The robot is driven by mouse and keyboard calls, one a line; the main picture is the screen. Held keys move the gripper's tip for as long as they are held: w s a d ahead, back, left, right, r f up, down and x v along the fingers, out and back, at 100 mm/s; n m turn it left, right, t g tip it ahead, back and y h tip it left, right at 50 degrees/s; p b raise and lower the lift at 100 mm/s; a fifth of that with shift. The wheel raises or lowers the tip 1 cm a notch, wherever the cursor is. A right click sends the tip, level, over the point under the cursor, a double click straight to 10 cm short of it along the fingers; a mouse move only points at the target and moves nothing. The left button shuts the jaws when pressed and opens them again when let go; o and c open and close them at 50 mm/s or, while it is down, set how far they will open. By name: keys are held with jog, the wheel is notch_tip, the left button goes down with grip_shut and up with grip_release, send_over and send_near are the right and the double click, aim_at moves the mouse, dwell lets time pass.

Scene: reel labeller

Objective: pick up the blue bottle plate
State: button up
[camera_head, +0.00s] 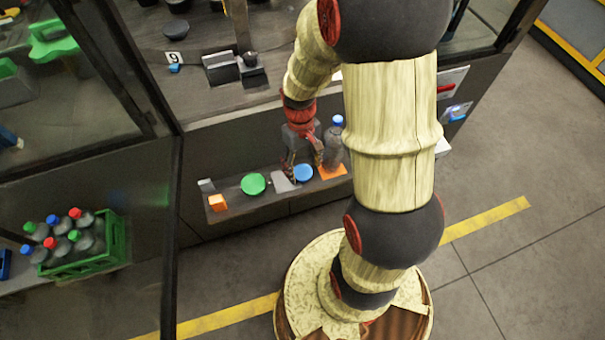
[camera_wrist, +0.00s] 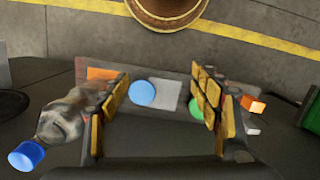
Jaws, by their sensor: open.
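The blue bottle plate, a round flat blue disc (camera_head: 303,173), lies on a dark ledge (camera_head: 234,205). It also shows in the wrist view (camera_wrist: 142,93), in the gap between the fingers and nearer the left one. My gripper (camera_head: 302,157) is open and empty, pointing down above the ledge close to the disc. Its two yellow-padded fingers frame the wrist view (camera_wrist: 164,98). I cannot tell the exact height of the fingertips over the disc.
A grey bottle with a blue cap (camera_head: 333,150) stands beside my gripper at an orange plate (camera_head: 332,171). A green disc (camera_head: 253,184), a pale grey plate (camera_head: 283,182) and an orange block (camera_head: 217,202) share the ledge. A green crate (camera_head: 117,238) of bottles is at left.

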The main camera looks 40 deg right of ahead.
jog(key=w+d+f+n, duration=0.1)
jog(key=d+f, duration=0.1)
jog(key=f, duration=0.4)
jog(key=w+d+f+n, duration=0.2)
jog(key=f, duration=0.4)
jog(key=n+t, duration=0.1)
jog(key=n, duration=0.1)
send_over(302, 172)
jog(key=shift+s, duration=0.4)
jog(key=shift+w+d+n+t+h, duration=0.1)
jog(key=shift+w+n+t+h, duration=0.2)
jog(key=shift+w+n+t, duration=0.1)
jog(key=shift+f+b, duration=1.5)
jog(key=shift+f, duration=2.4)
jog(key=c, duration=0.9)
